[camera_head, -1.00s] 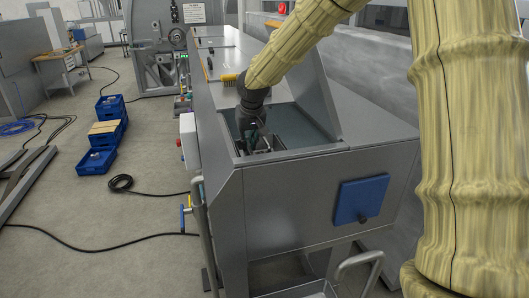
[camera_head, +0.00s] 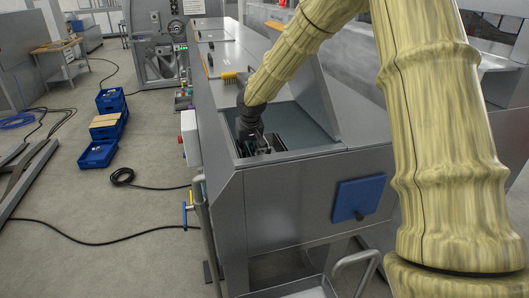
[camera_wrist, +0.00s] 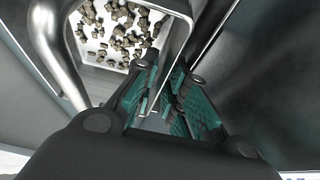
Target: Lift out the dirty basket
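A thick, bent metal tube (camera_wrist: 45,40) runs down the left side of that view beside my gripper. My gripper (camera_wrist: 165,88) has teal-padded fingers with a gap between them. A thin metal rod runs from the top towards this gap; I cannot tell whether the fingers touch it. In the head view my gripper (camera_head: 258,146) is inside the opening of the grey machine (camera_head: 290,195). The basket is hidden there.
The opening's raised lid (camera_head: 335,95) stands to the right of the arm. A yellow-bristled brush (camera_head: 230,76) lies on the machine top behind the opening. Blue crates (camera_head: 98,152) and black cables lie on the floor at left.

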